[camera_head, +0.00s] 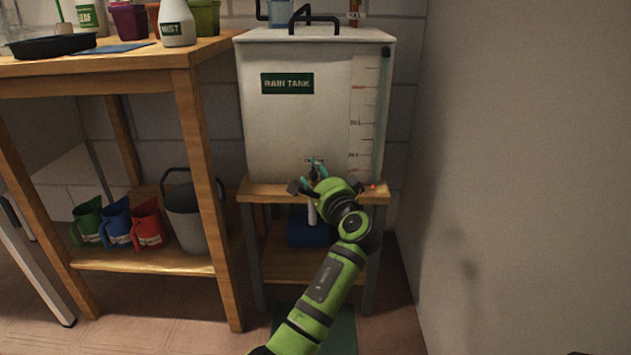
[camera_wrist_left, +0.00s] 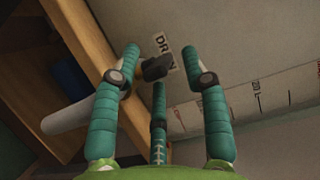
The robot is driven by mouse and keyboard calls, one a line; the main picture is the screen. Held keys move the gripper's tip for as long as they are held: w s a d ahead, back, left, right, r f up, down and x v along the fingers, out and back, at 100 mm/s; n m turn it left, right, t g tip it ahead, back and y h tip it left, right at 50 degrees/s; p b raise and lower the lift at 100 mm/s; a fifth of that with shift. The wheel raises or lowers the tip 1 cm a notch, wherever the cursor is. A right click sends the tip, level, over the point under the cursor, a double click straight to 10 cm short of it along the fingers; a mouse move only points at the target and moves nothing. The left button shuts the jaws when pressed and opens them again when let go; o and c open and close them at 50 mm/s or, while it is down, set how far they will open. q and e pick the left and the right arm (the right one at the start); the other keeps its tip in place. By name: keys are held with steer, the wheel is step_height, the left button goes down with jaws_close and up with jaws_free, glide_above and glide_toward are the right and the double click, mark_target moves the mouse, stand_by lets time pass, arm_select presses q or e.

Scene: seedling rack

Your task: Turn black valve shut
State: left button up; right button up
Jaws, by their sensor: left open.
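The black valve (camera_wrist_left: 155,68) is on the front of the white rain tank (camera_head: 290,130), beside a label that starts with "DR". In the left wrist view it lies between the spread fingers of my left gripper (camera_wrist_left: 160,58), closer to the left finger; I cannot tell whether they touch. In the head view my left gripper (camera_head: 312,178) is open at the tank's lower front and hides most of the valve. A white spout (camera_head: 312,213) hangs below it and also shows in the left wrist view (camera_wrist_left: 80,115). My right gripper is not in view.
The tank stands on a wooden stand (camera_head: 256,190) with a blue item (camera_head: 308,228) on its lower shelf. A wooden bench (camera_head: 100,72) with pots, bottles, jugs and a grey bucket (camera_head: 185,215) is at left. A plain wall (camera_head: 520,150) closes the right side.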

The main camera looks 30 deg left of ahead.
arm_select(q)
steer(key=shift+w+a, duration=0.35)
steer(key=shift+a, duration=0.1)
steer(key=c, duration=0.9)
jaws_close()
steer(key=shift+r, duration=0.1)
